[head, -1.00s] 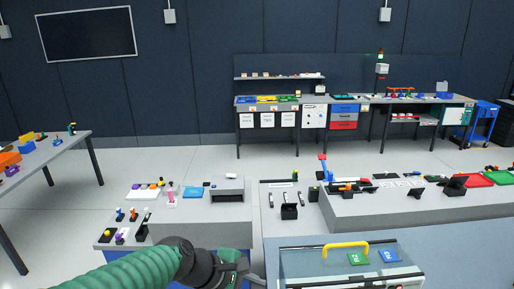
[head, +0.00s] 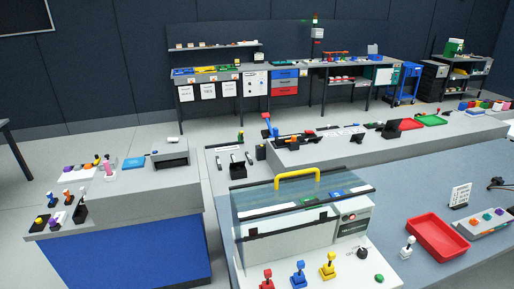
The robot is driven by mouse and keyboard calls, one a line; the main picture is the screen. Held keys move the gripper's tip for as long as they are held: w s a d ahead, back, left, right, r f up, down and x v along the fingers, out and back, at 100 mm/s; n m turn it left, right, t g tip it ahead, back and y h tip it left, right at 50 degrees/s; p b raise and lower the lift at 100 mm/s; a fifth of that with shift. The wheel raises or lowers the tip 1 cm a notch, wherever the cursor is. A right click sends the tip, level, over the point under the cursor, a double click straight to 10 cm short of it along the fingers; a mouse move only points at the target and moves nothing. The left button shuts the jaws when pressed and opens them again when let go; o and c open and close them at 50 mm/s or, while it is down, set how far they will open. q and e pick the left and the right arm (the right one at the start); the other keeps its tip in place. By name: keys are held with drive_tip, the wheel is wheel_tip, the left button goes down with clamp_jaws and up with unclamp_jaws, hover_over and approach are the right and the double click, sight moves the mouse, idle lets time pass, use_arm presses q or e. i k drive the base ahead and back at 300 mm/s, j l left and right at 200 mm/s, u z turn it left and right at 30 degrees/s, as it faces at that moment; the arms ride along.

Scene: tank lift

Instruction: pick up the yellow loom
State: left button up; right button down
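I cannot tell which thing is the yellow loom. A yellow arched handle (head: 297,175) stands on the lid of a clear tank (head: 300,205) in the middle. A yellow knobbed piece (head: 328,266) stands upright in front of the tank, beside a blue one (head: 299,274) and a red one (head: 267,280). Neither of my grippers is in view.
A red tray (head: 437,238) lies on the bench at the right, near a white knobbed piece (head: 408,247). A grey-topped blue cabinet (head: 130,255) stands at the left. Long workbenches line the back. The blue-grey bench top right of the tank is partly clear.

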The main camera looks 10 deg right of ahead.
sight(329, 268)
drive_tip(key=l+z, duration=0.8)
drive_tip(key=z, duration=0.15)
drive_tip(key=k+l, duration=0.05)
